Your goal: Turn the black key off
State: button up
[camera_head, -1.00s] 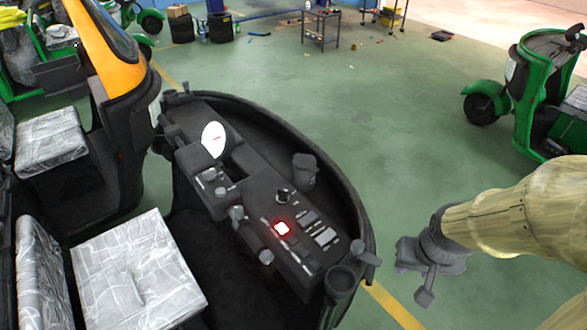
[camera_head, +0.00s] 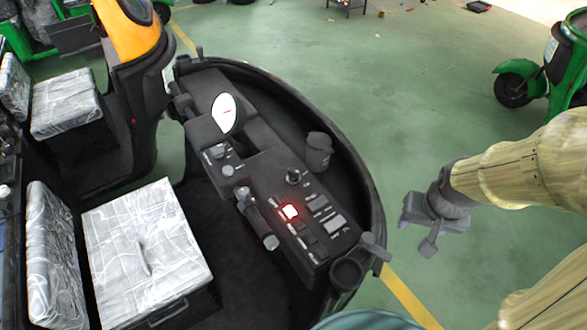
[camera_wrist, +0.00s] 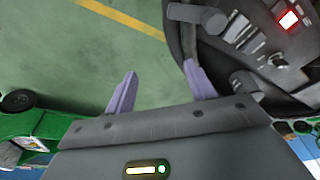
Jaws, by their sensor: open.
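The dashboard panel of the black vehicle carries a small round black knob (camera_head: 293,176) that looks like the key. It sits above a red-lit button (camera_head: 289,212). Its exact turn position is too small to read. In the wrist view a small dark knob (camera_wrist: 278,60), probably the same one, shows below the red-lit button (camera_wrist: 288,20). My gripper (camera_head: 416,236) is open and empty, out to the right of the dashboard and apart from it. In the wrist view the two purple fingers of my gripper (camera_wrist: 159,70) are spread, with green floor between them.
A dark cup (camera_head: 319,150) stands beside the knob. A dark handle (camera_head: 374,247) sticks out at the panel's near right corner, close to my gripper. Wrapped seats (camera_head: 145,250) lie to the left. Open green floor (camera_head: 430,120) is behind and right, with a green vehicle (camera_head: 560,70).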

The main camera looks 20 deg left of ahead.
jog(key=w+a+r, duration=0.2)
jog(key=w+a, duration=0.4)
jog(key=w, duration=0.2)
jog(key=r+m+g+b, duration=0.1)
jog(key=r+m+g, duration=0.1)
jog(key=g, duration=0.1)
send_over(293, 170)
jog(key=shift+f, duration=0.25)
notch_tip(293, 170, down, 17)
jog(key=p, duration=0.4)
jog(key=shift+f+p, duration=0.2)
jog(key=shift+p, duration=0.15)
jog(key=c, duration=1)
